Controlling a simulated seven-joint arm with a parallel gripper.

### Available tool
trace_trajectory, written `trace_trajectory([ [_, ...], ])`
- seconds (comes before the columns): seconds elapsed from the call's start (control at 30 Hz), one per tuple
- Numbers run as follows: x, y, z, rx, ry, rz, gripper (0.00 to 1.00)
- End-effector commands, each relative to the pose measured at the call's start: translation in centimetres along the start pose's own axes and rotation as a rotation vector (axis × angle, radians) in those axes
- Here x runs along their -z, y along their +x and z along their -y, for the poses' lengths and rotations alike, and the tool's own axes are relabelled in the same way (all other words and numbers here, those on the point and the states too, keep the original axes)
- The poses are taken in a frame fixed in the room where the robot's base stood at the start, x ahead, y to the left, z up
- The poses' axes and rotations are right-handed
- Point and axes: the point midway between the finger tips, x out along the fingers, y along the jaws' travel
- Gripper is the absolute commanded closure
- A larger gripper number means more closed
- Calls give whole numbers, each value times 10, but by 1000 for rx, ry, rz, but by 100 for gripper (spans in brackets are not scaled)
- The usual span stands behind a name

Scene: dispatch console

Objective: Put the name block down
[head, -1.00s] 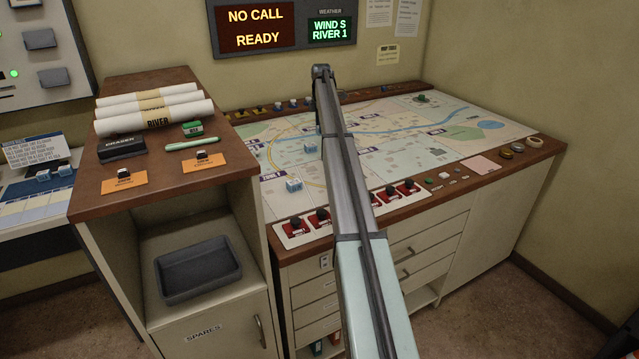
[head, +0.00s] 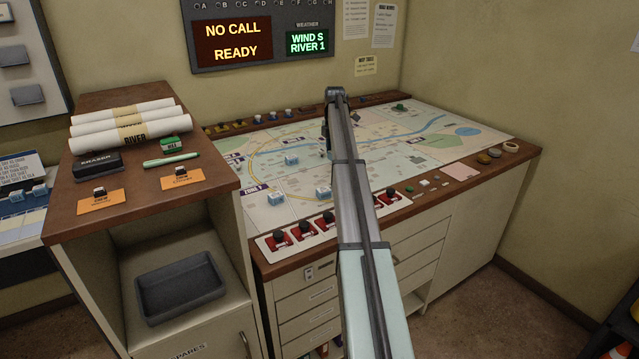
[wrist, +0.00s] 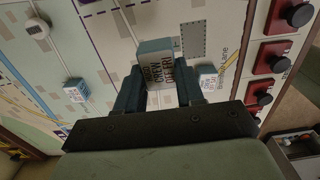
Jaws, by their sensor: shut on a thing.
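My gripper (wrist: 158,92) is shut on the name block (wrist: 157,62) in the wrist view. The block has a grey-blue top and a pale face with dark lettering that includes "CREW". It is between the two dark fingers, over the map (wrist: 110,50). I cannot tell whether it touches the map. In the head view my arm reaches over the map (head: 395,150), and its forearm mostly hides the gripper and the held block.
Other small blocks stand on the map (head: 291,160) (head: 275,197) (head: 322,192); one is close right of the held block in the wrist view (wrist: 207,78). Red switches (head: 305,231) line the front edge. A cabinet (head: 150,205) with paper rolls (head: 130,128) stands left.

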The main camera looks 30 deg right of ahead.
Motion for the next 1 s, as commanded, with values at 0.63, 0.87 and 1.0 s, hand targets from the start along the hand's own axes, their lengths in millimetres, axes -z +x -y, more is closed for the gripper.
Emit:
trace_trajectory([
  [0.63,0,78,0,0,2,0,92],
  [0.87,0,89,0,0,2,0,92],
  [1.0,0,89,0,0,2,0,92],
])
